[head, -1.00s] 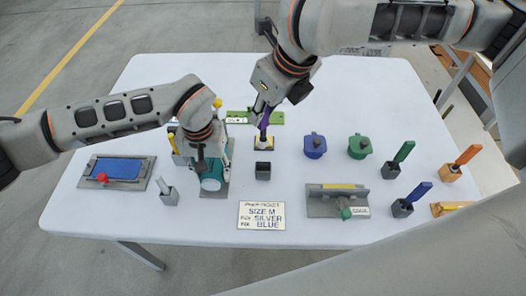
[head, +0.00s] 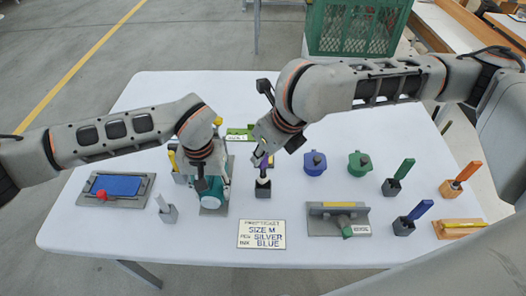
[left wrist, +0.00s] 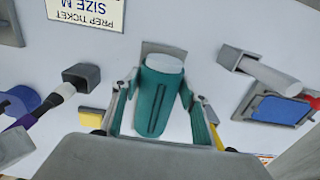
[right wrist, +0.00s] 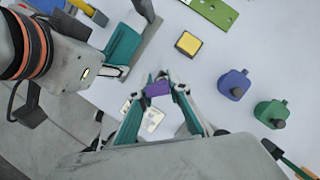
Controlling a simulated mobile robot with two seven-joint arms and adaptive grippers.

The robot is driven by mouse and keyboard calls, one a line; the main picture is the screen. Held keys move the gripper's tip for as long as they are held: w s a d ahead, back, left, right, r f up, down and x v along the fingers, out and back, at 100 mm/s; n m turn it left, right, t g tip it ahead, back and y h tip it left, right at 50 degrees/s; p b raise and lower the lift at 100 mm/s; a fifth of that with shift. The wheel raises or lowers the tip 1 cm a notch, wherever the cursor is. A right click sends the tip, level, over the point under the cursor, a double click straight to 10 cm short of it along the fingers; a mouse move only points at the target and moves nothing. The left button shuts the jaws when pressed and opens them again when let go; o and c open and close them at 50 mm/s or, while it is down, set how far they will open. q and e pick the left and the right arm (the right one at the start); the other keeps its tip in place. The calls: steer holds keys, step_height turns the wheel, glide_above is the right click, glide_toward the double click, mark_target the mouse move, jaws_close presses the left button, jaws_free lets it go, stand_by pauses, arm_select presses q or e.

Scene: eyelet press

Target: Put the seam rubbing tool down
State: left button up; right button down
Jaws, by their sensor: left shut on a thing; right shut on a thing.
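The seam rubbing tool (head: 264,162) has a purple handle, a dark collar and a white tip. My right gripper (right wrist: 158,88) is shut on its purple handle. In the head view the white tip is just above a small dark holder block (head: 262,190). In the left wrist view the tip (left wrist: 66,90) is close to the mouth of the holder (left wrist: 82,75); I cannot tell whether it has entered. The holder is hidden in the right wrist view. My left gripper (left wrist: 165,112) is shut on the teal cylindrical part of the press (left wrist: 160,80).
A yellow-topped pad (right wrist: 188,43) lies behind the holder. The prep ticket (head: 262,234) lies in front. Blue (head: 315,163) and green (head: 360,163) pots stand to the right, beyond a grey fixture (head: 335,222). A blue pad tray (head: 118,188) is at the left.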

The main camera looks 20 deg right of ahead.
steer(key=shift+f, duration=0.5)
steer(key=c, duration=1.9)
jaws_free()
steer(key=shift+r, duration=0.25)
steer(key=v, duration=1.2)
steer(key=shift+r, duration=0.35)
